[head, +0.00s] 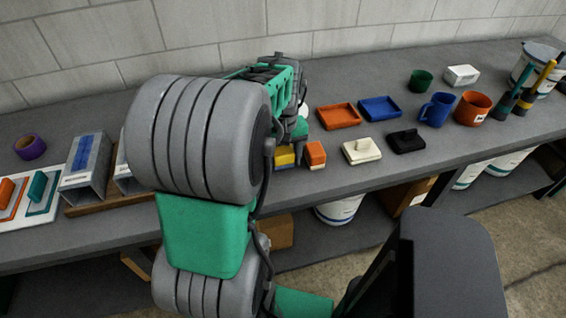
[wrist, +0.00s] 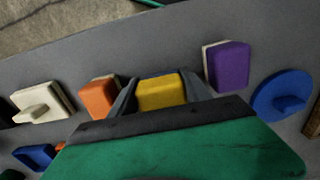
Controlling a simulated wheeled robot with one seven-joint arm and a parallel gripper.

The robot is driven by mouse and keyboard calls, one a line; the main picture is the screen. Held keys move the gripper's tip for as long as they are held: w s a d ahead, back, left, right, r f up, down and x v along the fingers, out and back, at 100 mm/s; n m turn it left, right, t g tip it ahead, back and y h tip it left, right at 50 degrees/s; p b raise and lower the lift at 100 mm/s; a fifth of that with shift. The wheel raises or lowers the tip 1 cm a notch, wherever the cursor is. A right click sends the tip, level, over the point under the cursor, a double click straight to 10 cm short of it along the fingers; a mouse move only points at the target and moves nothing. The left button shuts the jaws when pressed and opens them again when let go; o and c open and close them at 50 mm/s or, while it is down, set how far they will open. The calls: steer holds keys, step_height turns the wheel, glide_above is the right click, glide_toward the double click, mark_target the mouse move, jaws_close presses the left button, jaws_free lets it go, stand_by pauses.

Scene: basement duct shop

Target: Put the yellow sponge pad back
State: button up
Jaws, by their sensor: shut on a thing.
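The yellow sponge pad (wrist: 162,92) sits between the two fingers of my gripper (wrist: 160,96) in the wrist view, and the gripper is shut on it. In the head view the yellow pad (head: 285,157) shows low at the bench's front side, partly hidden by my arm. I cannot tell whether it touches the bench top. An orange sponge pad (wrist: 98,98) stands just left of my gripper in the wrist view, and a purple sponge pad (wrist: 228,67) stands to its right. The orange pad also shows in the head view (head: 315,154); the purple one is hidden there.
A cream handled block (head: 361,151), a black one (head: 407,141), an orange tray (head: 338,116) and a blue tray (head: 380,109) lie to the right on the bench (head: 440,160). A blue round piece (wrist: 283,97) lies beyond the purple pad. Mugs (head: 437,109) stand further right.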

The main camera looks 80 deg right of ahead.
steer(key=shift+f, duration=1.1)
steer(key=o, duration=1.5)
steer(key=shift+c, duration=0.2)
steer(key=shift+r, duration=0.1)
